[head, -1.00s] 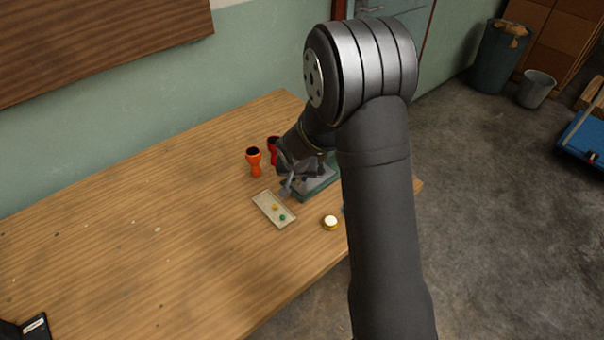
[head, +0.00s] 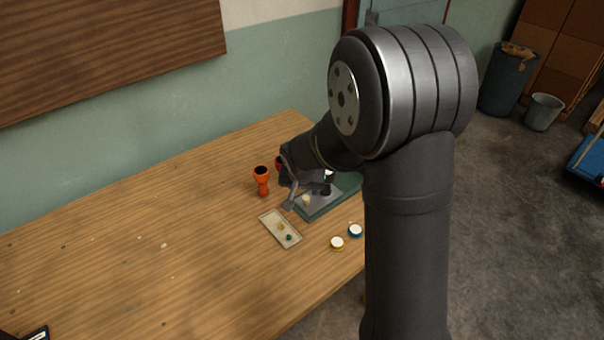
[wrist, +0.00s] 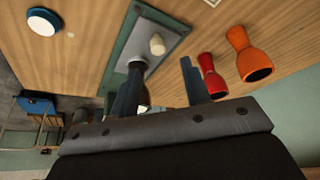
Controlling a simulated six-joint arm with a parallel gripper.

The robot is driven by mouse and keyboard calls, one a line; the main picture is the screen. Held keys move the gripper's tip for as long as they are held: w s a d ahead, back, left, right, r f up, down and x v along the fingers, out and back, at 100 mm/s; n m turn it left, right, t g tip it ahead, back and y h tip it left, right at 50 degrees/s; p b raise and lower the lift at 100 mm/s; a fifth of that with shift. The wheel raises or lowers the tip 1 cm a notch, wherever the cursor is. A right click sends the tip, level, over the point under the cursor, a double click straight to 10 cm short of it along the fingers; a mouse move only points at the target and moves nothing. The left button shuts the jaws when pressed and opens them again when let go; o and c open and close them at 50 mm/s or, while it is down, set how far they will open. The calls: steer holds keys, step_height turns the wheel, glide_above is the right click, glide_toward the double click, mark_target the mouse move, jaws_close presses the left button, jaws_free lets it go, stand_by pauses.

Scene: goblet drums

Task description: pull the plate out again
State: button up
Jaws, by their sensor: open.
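A grey plate (head: 318,201) with a cream knob (head: 306,200) lies on a green base (head: 345,193). In the wrist view the plate (wrist: 168,32) and knob (wrist: 157,45) show clearly, along with the green base (wrist: 118,52).
An orange goblet drum (head: 261,179) and a red one (wrist: 211,76) stand close beside the base. A beige tray (head: 270,223) with small yellow and green pieces lies in front. The table's left side is mostly clear.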

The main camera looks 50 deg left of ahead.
steer(key=v, duration=1)
steer(key=shift+r, duration=0.2)
steer(key=shift+s+r, duration=0.1)
steer(key=shift+r, duration=2.9)
steer(key=shift+f, duration=0.1)
step_height(320, 180, down, 7)
steer(key=shift+w+a+f, duration=0.15)
steer(key=shift+w+a, duration=0.05)
steer(key=shift+w, duration=0.05)
